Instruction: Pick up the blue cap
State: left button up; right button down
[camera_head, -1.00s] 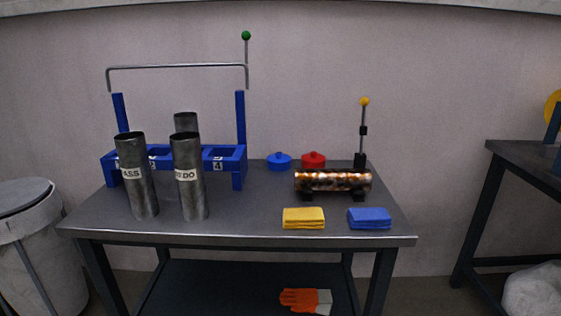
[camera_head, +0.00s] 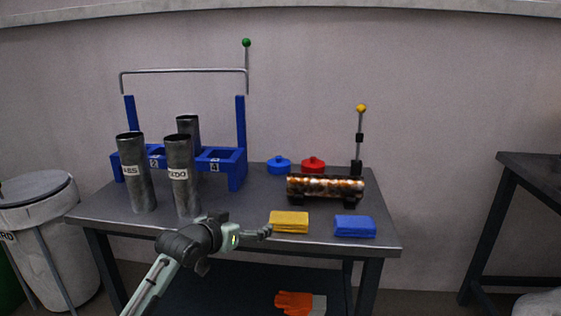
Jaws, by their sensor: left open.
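The blue cap (camera_head: 279,165) lies near the back of the table (camera_head: 240,205), just left of the red cap (camera_head: 313,165). It is a low round lid with a small knob on top. My left gripper (camera_head: 266,232) reaches in from the lower left at the table's front edge, close to the yellow cloth. It is open, with nothing seen in it, and is well in front of the blue cap, apart from it. My right gripper does not show.
A yellow cloth (camera_head: 289,222) and a blue cloth (camera_head: 355,226) lie at the front. Metal tubes (camera_head: 181,180) stand at left by a blue rack (camera_head: 238,168). Bare tabletop lies between rack and cloths.

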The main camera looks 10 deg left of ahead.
aim_at(278, 166)
jog(key=i, duration=1.3)
